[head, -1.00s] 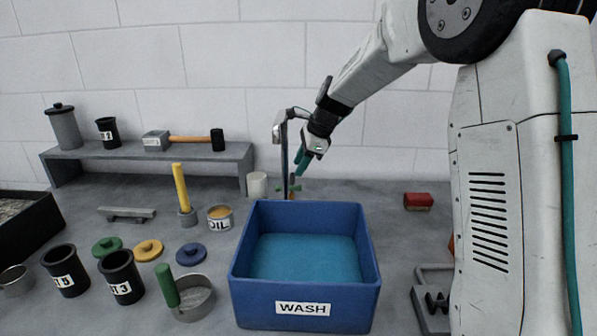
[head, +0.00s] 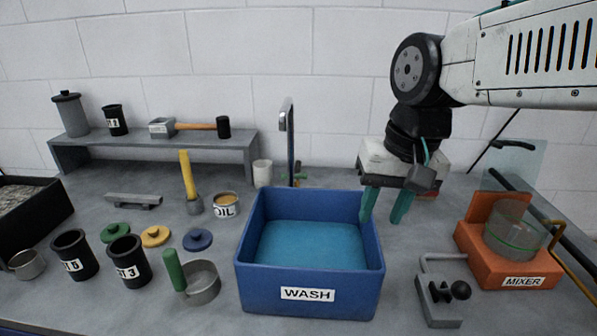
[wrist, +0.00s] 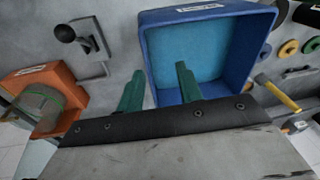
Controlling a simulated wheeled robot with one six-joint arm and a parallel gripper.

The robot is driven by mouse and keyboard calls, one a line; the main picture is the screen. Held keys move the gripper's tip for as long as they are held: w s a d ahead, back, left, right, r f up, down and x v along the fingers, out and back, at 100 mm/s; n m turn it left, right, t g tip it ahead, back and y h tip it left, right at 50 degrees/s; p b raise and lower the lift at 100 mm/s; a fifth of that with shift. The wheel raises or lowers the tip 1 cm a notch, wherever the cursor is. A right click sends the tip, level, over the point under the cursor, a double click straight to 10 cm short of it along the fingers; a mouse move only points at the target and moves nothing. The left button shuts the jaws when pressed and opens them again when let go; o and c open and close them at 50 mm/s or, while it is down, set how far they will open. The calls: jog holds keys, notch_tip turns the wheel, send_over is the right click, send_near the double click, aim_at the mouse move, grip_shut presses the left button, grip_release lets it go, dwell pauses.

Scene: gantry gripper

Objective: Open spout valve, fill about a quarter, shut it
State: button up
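The spout (head: 287,145) is a tall dark post with a grey hooked head behind the blue WASH bin. A small green cross handle (head: 297,177) shows at its foot, partly hidden by the bin's rim; I cannot tell how it is turned. No stream is visible. The WASH bin (head: 308,272) holds a flat blue layer (head: 312,245) below its rim. My gripper (head: 383,218) points down at the bin's right side, well right of the spout. Its green fingers are apart with nothing between them. The wrist view shows the open fingers (wrist: 158,88) beside the bin (wrist: 262,22).
An orange MIXER (head: 509,262) with a glass bowl stands at right. A grey bracket with black knobs (head: 440,300) lies in front of it. Cups, lids, an OIL tin (head: 227,206) and a green-handled pan (head: 203,284) crowd the left. A shelf (head: 155,149) stands behind.

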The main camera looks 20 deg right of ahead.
jog(key=s+d+f+n+h, duration=0.1)
jog(key=s+f+n, duration=0.2)
jog(key=s, duration=0.4)
jog(key=w+r+n+g, duration=0.1)
jog(key=w+r+n, duration=0.45)
jog(key=w, duration=0.85)
jog(key=w+d+f+n+g, duration=0.1)
jog(key=w+n, duration=0.4)
jog(key=w, duration=2.1)
jog(key=w+a+f+n+g, duration=0.2)
jog(key=w+f+n, duration=0.3)
jog(key=w+f, duration=0.35)
jog(key=shift+m+y, duration=0.25)
jog(key=shift+y, duration=0.05)
jog(key=x, duration=0.7)
jog(key=shift+s+a+f, duration=0.2)
jog(key=shift+s+f, duration=0.1)
jog(key=shift+f, duration=0.05)
